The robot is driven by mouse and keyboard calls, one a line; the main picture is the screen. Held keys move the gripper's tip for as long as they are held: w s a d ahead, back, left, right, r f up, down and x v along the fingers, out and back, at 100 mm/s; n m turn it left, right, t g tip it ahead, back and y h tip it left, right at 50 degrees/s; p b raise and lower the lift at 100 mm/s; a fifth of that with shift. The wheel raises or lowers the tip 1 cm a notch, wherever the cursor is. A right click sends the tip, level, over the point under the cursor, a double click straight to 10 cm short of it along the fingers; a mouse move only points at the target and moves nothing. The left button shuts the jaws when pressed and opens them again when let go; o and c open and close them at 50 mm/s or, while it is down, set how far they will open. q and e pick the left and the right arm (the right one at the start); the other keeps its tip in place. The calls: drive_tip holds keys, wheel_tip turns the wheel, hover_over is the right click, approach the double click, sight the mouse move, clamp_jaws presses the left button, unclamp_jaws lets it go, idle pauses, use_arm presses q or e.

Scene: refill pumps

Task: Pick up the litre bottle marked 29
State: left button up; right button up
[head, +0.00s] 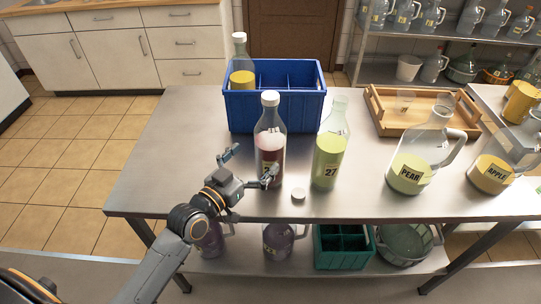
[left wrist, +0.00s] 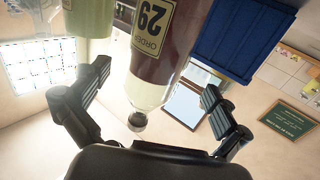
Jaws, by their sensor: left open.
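The litre bottle marked 29 (head: 270,143) stands upright on the steel table, with dark red content and a white cap. In the head view a finger partly covers its label; in the left wrist view the bottle (left wrist: 165,45) shows upside down and "ORDER 29" is readable. My left gripper (head: 249,165) is open and empty, at the near left side of the bottle. In the left wrist view the bottle appears between its two spread fingers (left wrist: 155,105); I cannot tell if either finger touches it. My right gripper is not in view.
An uncapped yellow-green bottle marked 27 (head: 329,150) stands close right, with a loose white cap (head: 298,194) before it. A blue crate (head: 275,109) holding a bottle stands behind. PEAR (head: 409,170) and APPLE (head: 493,172) jugs and a wooden tray (head: 420,124) are at right. The table's left side is clear.

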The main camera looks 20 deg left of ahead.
use_arm(q)
drive_tip(key=shift+p+x, duration=0.6)
drive_tip(key=shift+x, duration=2.5)
drive_tip(key=shift+s+d+f, duration=0.1)
drive_tip(key=shift+d, duration=0.1)
drive_tip(key=shift+c, duration=0.2)
drive_tip(key=c, duration=1.8)
drive_tip(key=shift+r, duration=0.3)
drive_tip(key=shift+c, duration=0.2)
